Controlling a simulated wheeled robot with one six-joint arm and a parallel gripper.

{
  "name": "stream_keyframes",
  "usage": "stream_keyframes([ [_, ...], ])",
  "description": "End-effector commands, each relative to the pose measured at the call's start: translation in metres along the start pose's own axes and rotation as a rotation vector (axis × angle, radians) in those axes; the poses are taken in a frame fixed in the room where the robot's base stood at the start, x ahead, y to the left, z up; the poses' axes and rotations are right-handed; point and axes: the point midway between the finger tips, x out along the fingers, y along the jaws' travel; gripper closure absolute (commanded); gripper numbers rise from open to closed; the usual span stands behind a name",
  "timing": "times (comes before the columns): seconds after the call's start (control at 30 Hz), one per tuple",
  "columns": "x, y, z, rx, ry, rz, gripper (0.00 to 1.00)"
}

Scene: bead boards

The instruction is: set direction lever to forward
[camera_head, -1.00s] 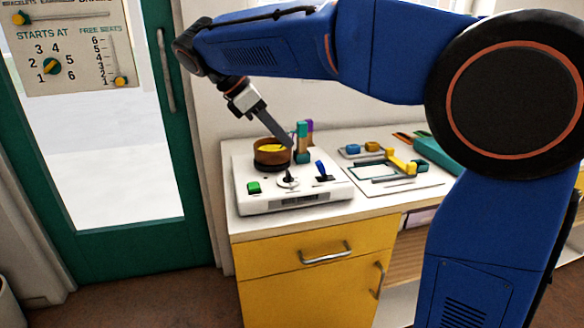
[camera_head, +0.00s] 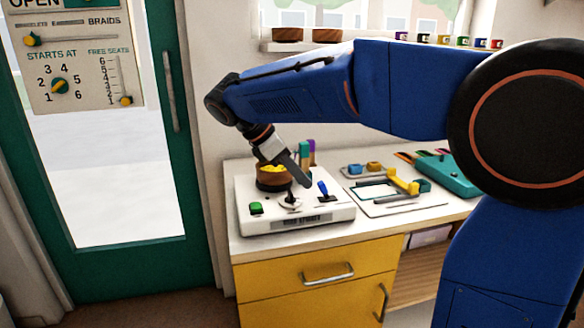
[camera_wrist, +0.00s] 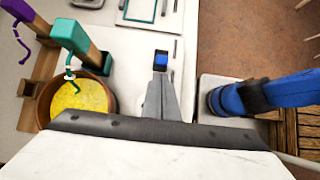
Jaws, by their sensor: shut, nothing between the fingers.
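The direction lever appears to be the blue lever (camera_head: 323,189) on the right of a white control box (camera_head: 243,228). It stands up from a black base and leans slightly left in the head view. My gripper (camera_head: 305,184) is shut and empty, its tips just left of the lever and low over the box. In the wrist view the blue lever (camera_wrist: 161,61) shows just beyond the tips of my gripper (camera_wrist: 161,80). I cannot tell whether they touch. No direction marking is readable.
The box also has a round dial (camera_head: 291,201), a green button (camera_head: 256,208) and a display (camera_head: 301,221). A bead board (camera_head: 375,204) lies to the right.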

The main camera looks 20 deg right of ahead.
Motion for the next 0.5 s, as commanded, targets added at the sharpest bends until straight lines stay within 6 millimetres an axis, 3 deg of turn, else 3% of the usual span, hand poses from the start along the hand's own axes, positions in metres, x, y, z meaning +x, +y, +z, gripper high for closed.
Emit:
stream_keyframes([
  [0.2,0.02,0.0,0.001,0.001,0.0,0.0,1.0],
  [0.5,0.023,0.0,0.0,0.0,0.0,0.001,1.0],
])
